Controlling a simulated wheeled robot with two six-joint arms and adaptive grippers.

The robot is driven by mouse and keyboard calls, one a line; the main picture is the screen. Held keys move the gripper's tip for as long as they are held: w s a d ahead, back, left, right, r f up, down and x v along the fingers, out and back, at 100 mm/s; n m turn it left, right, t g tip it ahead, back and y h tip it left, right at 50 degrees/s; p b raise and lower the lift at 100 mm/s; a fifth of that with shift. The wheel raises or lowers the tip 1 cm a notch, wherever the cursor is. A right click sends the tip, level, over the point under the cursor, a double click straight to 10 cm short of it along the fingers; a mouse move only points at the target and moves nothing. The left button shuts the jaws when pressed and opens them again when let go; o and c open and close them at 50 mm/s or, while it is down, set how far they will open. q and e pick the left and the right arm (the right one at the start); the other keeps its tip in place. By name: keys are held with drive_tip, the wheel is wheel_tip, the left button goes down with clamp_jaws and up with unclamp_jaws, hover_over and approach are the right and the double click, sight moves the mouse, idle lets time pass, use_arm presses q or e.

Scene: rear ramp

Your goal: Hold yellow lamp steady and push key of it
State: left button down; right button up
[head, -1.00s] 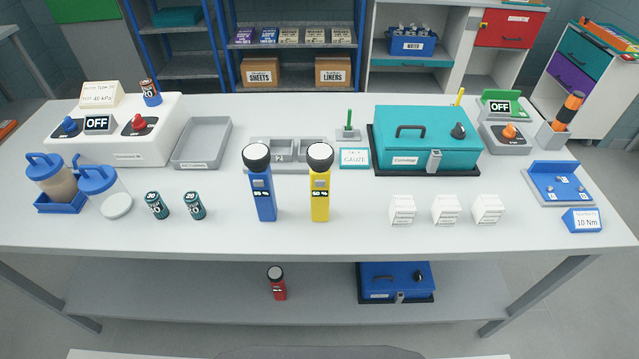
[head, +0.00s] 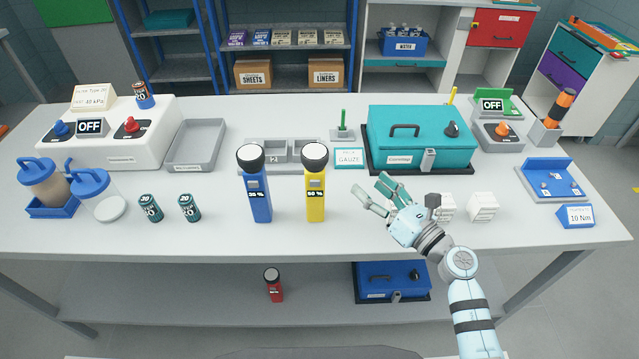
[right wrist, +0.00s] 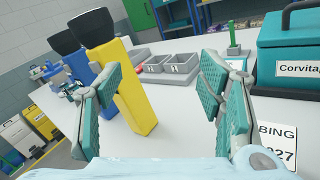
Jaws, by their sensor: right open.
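The yellow lamp (head: 315,198) stands upright on the table, with a black-rimmed white head and a label on its front. A small grey key (head: 315,177) shows on its front above the label. My right gripper (head: 372,193) is open and empty, to the right of the yellow lamp and apart from it. In the right wrist view the yellow lamp (right wrist: 128,90) shows tilted in the picture, partly behind the left finger. The right gripper (right wrist: 165,95) shows both teal finger pads spread wide there. My left gripper is not in view.
A blue lamp (head: 259,200) stands close left of the yellow one. A grey divided tray (head: 270,167) and a gauze sign (head: 348,159) lie behind. A teal case (head: 420,140) stands behind my right gripper. White boxes (head: 482,207) stand to its right, one hidden.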

sight(319, 210)
drive_tip(key=a+f+n+g, duration=0.1)
drive_tip(key=f+n+g, duration=0.1)
drive_tip(key=s+a+f+n+g, duration=0.1)
drive_tip(key=f+n+g, duration=0.1)
drive_tip(key=n, duration=0.1)
drive_tip(key=s+a+f+n+g+y, duration=0.1)
drive_tip(key=f+n+g, duration=0.1)
drive_tip(key=f, duration=0.1)
drive_tip(key=shift+a+f+n+g, duration=0.1)
drive_tip(key=shift+a+n+g, duration=0.2)
drive_tip(key=shift+a, duration=0.1)
drive_tip(key=shift+a+f, duration=0.2)
drive_tip(key=shift+f, duration=0.05)
drive_tip(key=b+x, duration=0.5)
drive_tip(key=x, duration=0.4)
drive_tip(key=shift+a+f+b, duration=0.1)
drive_tip(key=shift+f+b, duration=0.05)
drive_tip(key=shift+b, duration=0.15)
drive_tip(key=shift+w, duration=0.1)
drive_tip(key=c, duration=0.7)
drive_tip(key=shift+o, duration=0.2)
idle(0.4)
